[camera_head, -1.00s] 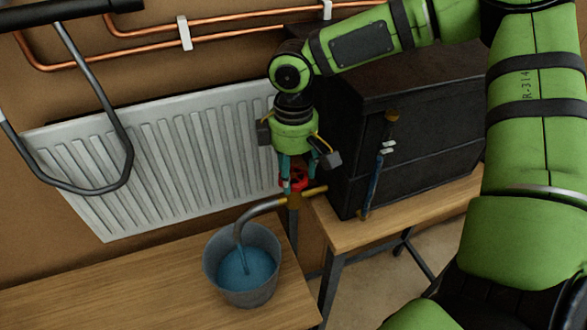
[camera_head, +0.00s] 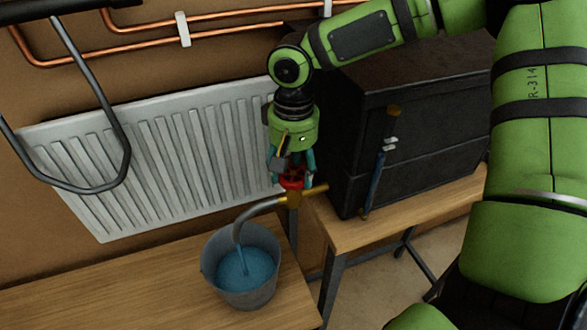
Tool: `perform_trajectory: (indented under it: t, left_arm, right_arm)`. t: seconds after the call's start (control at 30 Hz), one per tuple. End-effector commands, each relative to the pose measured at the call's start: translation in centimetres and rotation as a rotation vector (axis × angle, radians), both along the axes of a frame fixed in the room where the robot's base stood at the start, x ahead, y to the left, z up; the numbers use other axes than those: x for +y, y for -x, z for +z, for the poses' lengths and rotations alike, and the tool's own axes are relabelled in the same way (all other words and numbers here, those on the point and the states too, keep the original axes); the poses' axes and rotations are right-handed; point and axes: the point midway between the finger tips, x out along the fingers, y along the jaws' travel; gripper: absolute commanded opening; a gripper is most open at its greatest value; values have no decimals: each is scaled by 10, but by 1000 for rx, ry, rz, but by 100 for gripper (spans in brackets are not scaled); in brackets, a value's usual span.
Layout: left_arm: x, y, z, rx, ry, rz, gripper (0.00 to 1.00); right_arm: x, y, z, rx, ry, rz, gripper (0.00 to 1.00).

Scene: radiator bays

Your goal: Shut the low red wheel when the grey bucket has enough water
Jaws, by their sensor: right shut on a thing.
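The low red wheel (camera_head: 293,179) sits on a brass valve (camera_head: 294,198) between the two wooden tops. My right gripper (camera_head: 293,175) points down from above and is shut on the red wheel, with its fingers around the rim. A grey spout (camera_head: 262,207) curves from the valve to the grey bucket (camera_head: 211,273). A stream of water runs from the spout into the bucket. The blue water (camera_head: 258,272) fills a good part of the bucket, with its surface below the rim. My left gripper is not in view.
The bucket stands on a wooden bench (camera_head: 120,290). A white radiator (camera_head: 170,150) hangs on the wall behind, with copper pipes (camera_head: 100,55) above. A dark cabinet (camera_head: 430,125) stands right of the wheel, with a blue-handled tool (camera_head: 374,185) on its front.

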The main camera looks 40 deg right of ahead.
Motion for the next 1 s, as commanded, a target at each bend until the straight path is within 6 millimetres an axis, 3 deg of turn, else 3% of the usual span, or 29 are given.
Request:
perform_trajectory:
  t: [0.5,1.0]
  left_arm:
    - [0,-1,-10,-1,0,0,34]
    - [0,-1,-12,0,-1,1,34]
  right_arm:
    - [0,2,-3,7,-1,-364,25]
    - [0,2,-3,9,0,-448,25]
